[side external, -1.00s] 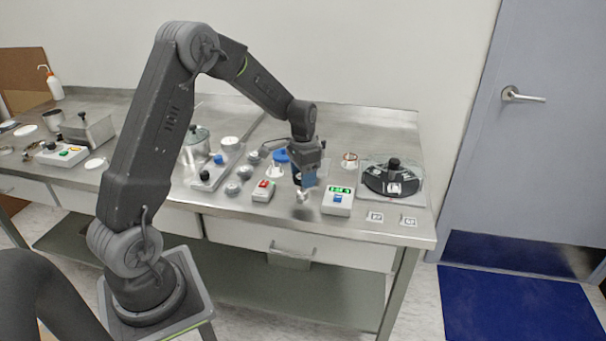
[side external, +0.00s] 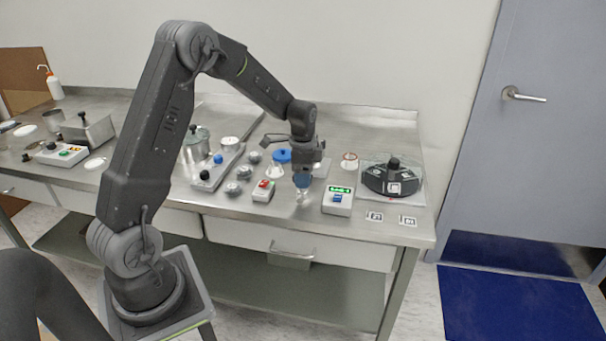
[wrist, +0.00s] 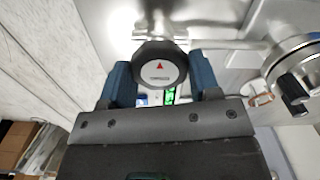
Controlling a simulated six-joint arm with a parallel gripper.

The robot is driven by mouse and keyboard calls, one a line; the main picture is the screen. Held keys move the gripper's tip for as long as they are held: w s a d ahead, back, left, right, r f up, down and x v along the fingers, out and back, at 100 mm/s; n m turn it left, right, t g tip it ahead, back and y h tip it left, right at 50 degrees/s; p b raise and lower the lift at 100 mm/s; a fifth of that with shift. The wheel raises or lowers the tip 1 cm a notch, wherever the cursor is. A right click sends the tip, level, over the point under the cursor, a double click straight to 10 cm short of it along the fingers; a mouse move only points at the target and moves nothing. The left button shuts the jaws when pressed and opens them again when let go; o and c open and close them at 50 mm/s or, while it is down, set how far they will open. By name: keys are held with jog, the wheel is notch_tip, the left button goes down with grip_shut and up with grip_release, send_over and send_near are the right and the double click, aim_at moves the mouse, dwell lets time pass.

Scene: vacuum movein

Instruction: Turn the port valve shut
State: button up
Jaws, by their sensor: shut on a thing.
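The port valve shows in the wrist view as a dark many-sided knob (wrist: 160,65) with a white round cap, a red triangle and small lettering I cannot read. My gripper (wrist: 162,82) has one blue finger on each side of the knob and is shut on it. In the side view my gripper (side external: 302,181) points down at the front of the bench, and its fingers hide most of the knob. A small shiny metal part (side external: 302,198) shows just below the fingertips.
A box with a green display (side external: 338,200) stands close right of my gripper. A red-button box (side external: 263,190) stands close left. A blue-topped part (side external: 282,156) is behind. The bench's front right is mostly clear.

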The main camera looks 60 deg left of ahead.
jog(key=o, duration=0.9)
jog(key=shift+r, duration=0.1)
notch_tip(320, 180, up, 14)
jog(key=shift+f, duration=0.15)
